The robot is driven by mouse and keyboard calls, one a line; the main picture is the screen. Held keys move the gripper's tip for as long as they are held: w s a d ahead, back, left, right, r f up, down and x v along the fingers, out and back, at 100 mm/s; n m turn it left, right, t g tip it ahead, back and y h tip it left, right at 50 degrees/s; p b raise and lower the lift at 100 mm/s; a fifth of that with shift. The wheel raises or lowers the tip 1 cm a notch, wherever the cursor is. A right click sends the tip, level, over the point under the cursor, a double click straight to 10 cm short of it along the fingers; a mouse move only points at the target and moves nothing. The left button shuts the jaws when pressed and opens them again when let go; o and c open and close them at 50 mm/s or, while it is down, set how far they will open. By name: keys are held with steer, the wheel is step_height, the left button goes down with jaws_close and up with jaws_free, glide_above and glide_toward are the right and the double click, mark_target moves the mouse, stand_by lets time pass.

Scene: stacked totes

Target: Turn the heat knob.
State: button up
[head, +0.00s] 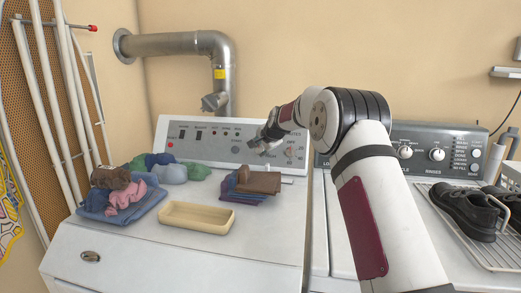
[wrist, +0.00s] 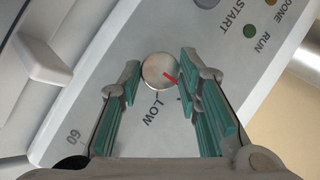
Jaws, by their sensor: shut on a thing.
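The heat knob (wrist: 158,71) is a small round silver knob with a red pointer line, seen in the wrist view on the dryer's pale control panel (wrist: 98,100). A "LOW" mark is printed beside it; the red line points to the lower right in that view, to one side of "LOW". My gripper (wrist: 160,64) is shut on the knob, with one teal-padded finger on each side of it. In the head view my gripper (head: 262,142) is at the right half of the white dryer's panel (head: 190,133) and hides the knob.
On the dryer top are folded clothes (head: 122,190), a cream tray (head: 196,217) and a folded brown and purple stack (head: 255,183) below my gripper. Another machine with a dark panel (head: 421,143) and black shoes on a rack (head: 466,208) stands to the right.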

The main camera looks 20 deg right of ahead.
steer(key=o, duration=1.1)
steer(key=shift+o, duration=0.2)
steer(key=v, duration=1.2)
steer(key=shift+a, duration=0.1)
